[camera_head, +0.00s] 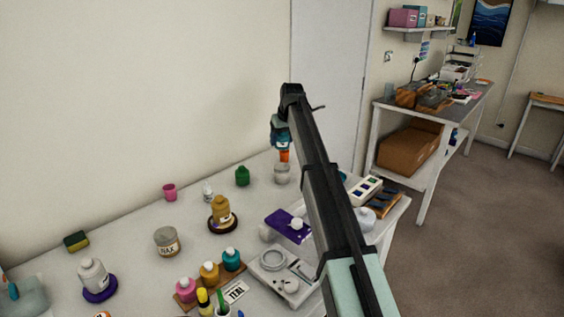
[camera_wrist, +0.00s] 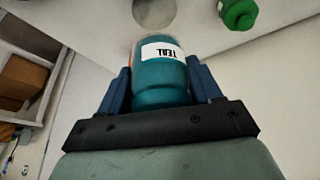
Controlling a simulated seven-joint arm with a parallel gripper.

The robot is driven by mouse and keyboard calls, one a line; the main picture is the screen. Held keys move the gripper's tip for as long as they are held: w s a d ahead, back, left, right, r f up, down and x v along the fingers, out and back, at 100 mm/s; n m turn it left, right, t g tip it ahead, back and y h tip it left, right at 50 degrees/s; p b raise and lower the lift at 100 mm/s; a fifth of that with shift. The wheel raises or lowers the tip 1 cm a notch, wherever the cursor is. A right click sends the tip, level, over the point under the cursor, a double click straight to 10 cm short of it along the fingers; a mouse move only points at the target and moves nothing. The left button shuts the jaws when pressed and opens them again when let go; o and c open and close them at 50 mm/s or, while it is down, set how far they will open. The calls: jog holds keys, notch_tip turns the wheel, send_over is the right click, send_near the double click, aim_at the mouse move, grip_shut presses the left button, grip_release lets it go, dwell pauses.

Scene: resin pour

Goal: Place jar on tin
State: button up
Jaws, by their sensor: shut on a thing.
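My gripper (camera_wrist: 160,88) is shut on a teal jar (camera_wrist: 165,78) with a white label reading TEAL, its blue fingers on either side of the jar. In the head view my gripper (camera_head: 281,136) is at the far end of the arm, above the table. An orange part (camera_head: 284,156) shows just under it, right over a pale grey round container (camera_head: 282,175), perhaps the tin. A grey disc (camera_wrist: 154,12) just past the jar in the wrist view looks like that container's top. I cannot tell whether jar and container touch. A tin labelled WAX (camera_head: 167,243) stands at left.
The wall is close behind.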

aim_at(285, 143)
jog(key=shift+f, duration=4.1)
jog(key=shift+f, duration=0.1)
jog(key=o, duration=1.3)
jog(key=v, duration=1.2)
jog(key=shift+s+d, duration=0.1)
